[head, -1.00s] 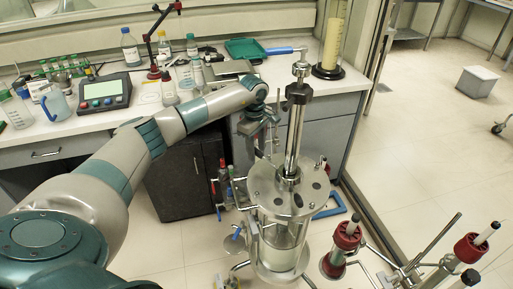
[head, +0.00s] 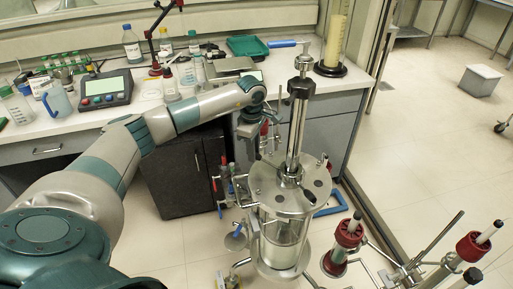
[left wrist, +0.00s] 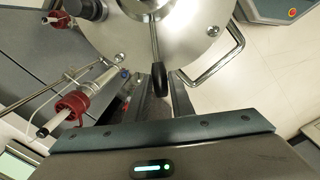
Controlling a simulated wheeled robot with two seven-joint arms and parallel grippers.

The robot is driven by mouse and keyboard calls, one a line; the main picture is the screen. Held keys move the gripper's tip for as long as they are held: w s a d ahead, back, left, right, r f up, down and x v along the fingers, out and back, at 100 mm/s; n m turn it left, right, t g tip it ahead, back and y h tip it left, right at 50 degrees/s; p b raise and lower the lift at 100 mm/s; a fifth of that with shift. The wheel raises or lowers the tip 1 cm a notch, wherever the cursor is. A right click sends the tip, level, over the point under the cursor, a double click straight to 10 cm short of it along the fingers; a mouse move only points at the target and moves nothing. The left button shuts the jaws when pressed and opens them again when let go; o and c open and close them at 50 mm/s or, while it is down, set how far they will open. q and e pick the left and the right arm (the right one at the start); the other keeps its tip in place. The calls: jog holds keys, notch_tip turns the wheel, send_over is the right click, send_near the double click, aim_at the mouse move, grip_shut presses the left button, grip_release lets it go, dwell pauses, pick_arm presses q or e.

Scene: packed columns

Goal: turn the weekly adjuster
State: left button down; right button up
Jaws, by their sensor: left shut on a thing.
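A glass column (head: 283,250) with a round steel lid (head: 290,190) stands in front of the bench. No label shows which part is the weekly adjuster. My left gripper (head: 258,150) reaches down at the far left of the lid. In the left wrist view, its fingers (left wrist: 165,85) are shut on a black-ended handle (left wrist: 160,75), whose thin rod runs over a steel disc (left wrist: 180,25).
The bench behind holds a control box (head: 104,88), bottles, a green tray (head: 247,46) and a tall yellow-filled column (head: 336,40). Red-capped fittings (head: 349,232) stand at the lower right. Red and blue valves (head: 222,185) sit left of the lid. Open floor lies right.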

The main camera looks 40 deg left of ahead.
pick_arm(q)
jog(key=s+n, duration=0.1)
jog(key=s+d+n, duration=0.1)
jog(key=s+n, duration=0.1)
jog(key=shift+s+d+b, duration=0.2)
jog(key=shift+s+b, duration=0.05)
jog(key=shift+b, duration=0.15)
jog(key=shift+s+d+n+b, duration=0.3)
jog(key=shift+s+d+n, duration=0.4)
jog(key=shift+s+n, duration=0.35)
jog(key=c, duration=1.6)
grip_release()
jog(key=shift+o, duration=0.2)
jog(key=shift+r, duration=0.1)
notch_tip(320, 180, up, 17)
jog(key=p, duration=0.8)
jog(key=shift+s+d+r, duration=0.15)
jog(key=shift+s+d, duration=0.2)
jog(key=shift+s, duration=0.05)
jog(key=shift+s, duration=0.1)
